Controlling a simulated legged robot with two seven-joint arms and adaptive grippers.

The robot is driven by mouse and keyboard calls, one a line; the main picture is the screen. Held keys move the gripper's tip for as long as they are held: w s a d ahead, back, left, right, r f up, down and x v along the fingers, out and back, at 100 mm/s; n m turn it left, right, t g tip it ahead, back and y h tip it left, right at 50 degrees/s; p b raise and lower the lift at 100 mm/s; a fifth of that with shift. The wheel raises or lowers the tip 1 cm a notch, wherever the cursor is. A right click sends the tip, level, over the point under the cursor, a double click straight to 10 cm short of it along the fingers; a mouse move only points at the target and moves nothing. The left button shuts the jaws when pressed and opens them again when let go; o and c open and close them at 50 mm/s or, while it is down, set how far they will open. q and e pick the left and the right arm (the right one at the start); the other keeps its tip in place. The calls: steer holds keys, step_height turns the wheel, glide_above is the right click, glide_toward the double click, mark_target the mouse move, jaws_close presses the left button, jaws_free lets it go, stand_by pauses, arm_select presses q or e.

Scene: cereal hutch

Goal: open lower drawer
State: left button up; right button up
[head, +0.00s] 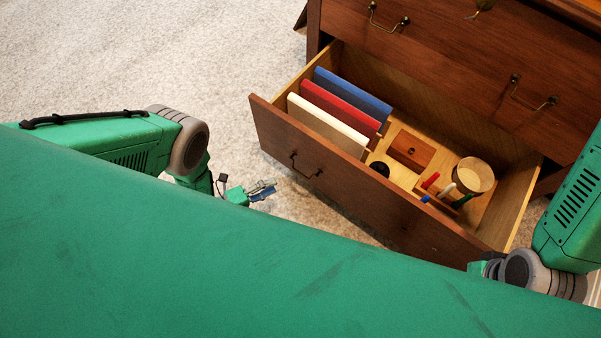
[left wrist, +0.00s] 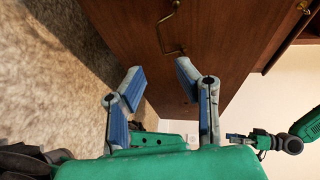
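The lower drawer (head: 340,190) is pulled well out of the brown wooden cabinet, its contents showing. Its left handle (head: 305,168) is a brass bail on the front panel. My left gripper (head: 262,190) is off to the left of this handle, apart from it. In the left wrist view the left gripper (left wrist: 160,72) has its two blue-padded fingers spread with nothing between them, and a brass handle (left wrist: 170,32) shows beyond the tips. My right gripper (left wrist: 236,138) shows small at the right there; its fingers are too small to judge. My green body hides it in the head view.
The drawer holds upright books (head: 335,108), a small wooden box (head: 411,150), a round wooden cup (head: 472,175) and several coloured pegs. The upper drawer (head: 450,40) is shut above. Pale carpet (head: 180,50) lies clear at left.

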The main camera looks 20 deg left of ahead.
mark_target(301, 173)
arm_select(q)
steer(key=b+x, duration=0.3)
steer(key=x, duration=0.7)
steer(key=shift+w+d+f, duration=0.2)
steer(key=shift+w+d, duration=0.05)
steer(key=shift+w, duration=0.05)
jaws_close()
